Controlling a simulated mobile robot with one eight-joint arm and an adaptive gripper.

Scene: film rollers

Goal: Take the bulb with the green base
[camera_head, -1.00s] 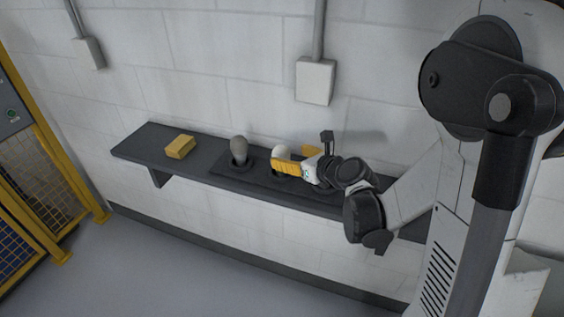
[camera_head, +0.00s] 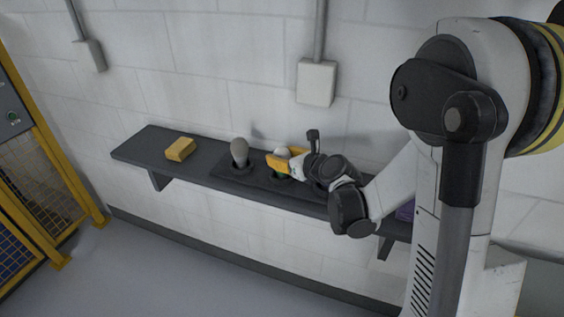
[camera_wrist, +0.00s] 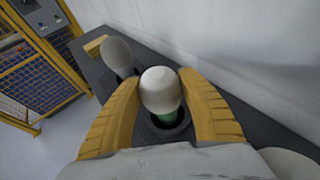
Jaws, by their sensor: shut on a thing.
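The bulb with the green base (camera_wrist: 161,90) stands upright in a dark round socket on the shelf, and its green base shows below the white glass in the wrist view. It also shows in the head view (camera_head: 282,153), partly hidden by a finger. My gripper (camera_wrist: 161,98) has its yellow fingers on both sides of the white glass and is shut on this bulb. In the head view my gripper (camera_head: 284,161) is low over the shelf, reaching from the right.
A grey bulb (camera_head: 239,151) stands in the holder to the left, close to my gripper. A yellow block (camera_head: 180,149) lies farther left on the dark shelf (camera_head: 140,150). The wall is right behind. A purple thing (camera_head: 405,212) shows partly behind my arm.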

